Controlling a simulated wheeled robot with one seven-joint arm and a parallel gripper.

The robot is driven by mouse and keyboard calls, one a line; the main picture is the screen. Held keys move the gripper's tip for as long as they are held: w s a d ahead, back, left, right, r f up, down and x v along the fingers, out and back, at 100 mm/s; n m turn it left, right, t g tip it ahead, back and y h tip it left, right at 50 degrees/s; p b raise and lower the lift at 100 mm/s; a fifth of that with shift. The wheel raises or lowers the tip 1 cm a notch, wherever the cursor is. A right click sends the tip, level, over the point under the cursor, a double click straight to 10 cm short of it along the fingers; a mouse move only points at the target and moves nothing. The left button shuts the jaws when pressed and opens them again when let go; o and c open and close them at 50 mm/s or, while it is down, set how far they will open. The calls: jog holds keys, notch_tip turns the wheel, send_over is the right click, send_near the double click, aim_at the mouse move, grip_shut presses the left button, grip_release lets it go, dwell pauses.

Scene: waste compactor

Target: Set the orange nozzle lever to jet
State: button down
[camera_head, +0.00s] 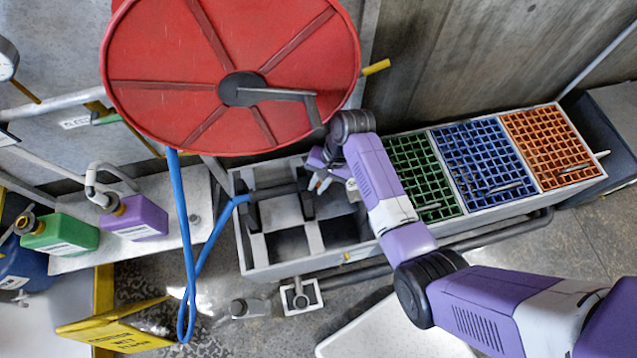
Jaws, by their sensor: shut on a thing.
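The blue hose (203,262) hangs from the red reel and runs to a dark nozzle (272,191) lying over the left part of the long trough. My gripper (318,182) is at the right end of the nozzle, pointing down, and is shut at that end. The orange lever cannot be made out; my fingers and wrist cover that spot, and the picture is too small to show its setting.
The red reel (165,60) with its crank overhangs just above my wrist. The trough (300,265) holds green (418,170), blue (480,155) and orange (545,140) grids to the right. Purple (140,218) and green (62,233) jugs stand left, with a yellow wet-floor sign (115,325) below.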

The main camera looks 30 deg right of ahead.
jog(key=shift+g, duration=0.3)
jog(key=c, duration=1.4)
grip_release()
jog(key=shift+c, duration=0.2)
jog(key=shift+w, duration=0.1)
jog(key=shift+r, duration=0.15)
jog(key=shift+d+r, duration=0.2)
jog(key=shift+r, duration=0.15)
jog(key=v, duration=0.7)
